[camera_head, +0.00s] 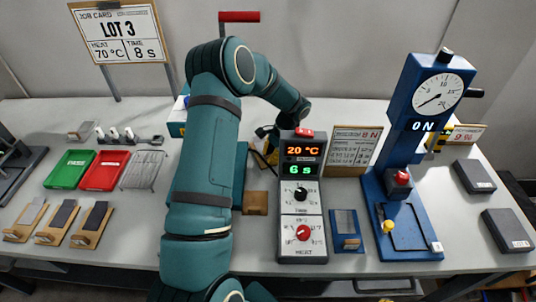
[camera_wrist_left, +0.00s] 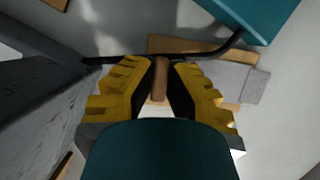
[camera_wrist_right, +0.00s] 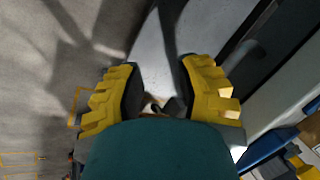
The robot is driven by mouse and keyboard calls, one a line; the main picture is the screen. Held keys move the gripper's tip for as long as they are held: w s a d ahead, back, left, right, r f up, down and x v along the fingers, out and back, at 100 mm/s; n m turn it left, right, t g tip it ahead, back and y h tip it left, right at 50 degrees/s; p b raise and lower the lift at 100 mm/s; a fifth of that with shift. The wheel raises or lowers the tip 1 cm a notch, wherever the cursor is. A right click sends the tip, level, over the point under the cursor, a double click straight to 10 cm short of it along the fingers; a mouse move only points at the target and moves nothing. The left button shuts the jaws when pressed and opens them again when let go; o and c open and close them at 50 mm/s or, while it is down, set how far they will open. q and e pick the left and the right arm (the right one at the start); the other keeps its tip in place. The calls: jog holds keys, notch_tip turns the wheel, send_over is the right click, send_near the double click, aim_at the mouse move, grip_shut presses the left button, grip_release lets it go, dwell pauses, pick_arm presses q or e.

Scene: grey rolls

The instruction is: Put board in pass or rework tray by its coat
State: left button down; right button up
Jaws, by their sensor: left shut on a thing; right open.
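My left arm reaches up the middle of the head view. Its gripper (camera_head: 264,150) is behind the heater box and partly hidden. In the left wrist view my left gripper (camera_wrist_left: 160,78) is shut on a narrow brown handle (camera_wrist_left: 158,82). A grey plate with brown wood (camera_wrist_left: 242,82) shows just right of the fingers. The green PASS tray (camera_head: 70,169) and the red tray (camera_head: 104,170) lie at the left. Several wood-and-grey boards (camera_head: 60,220) lie in front of them. My right gripper (camera_wrist_right: 158,85) is open, with nothing clearly between its fingers.
The heater box (camera_head: 302,195) reads 20 °C and 6. A blue press with a dial (camera_head: 438,92) stands to its right. A blue plate (camera_head: 345,230) lies between them. A wire rack (camera_head: 143,169) is beside the red tray. A job card (camera_head: 118,35) reads LOT 3, 70 °C, 8 s.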

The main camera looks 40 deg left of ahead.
pick_arm(q)
notch_tip(320, 180, up, 10)
jog(key=shift+p, duration=1)
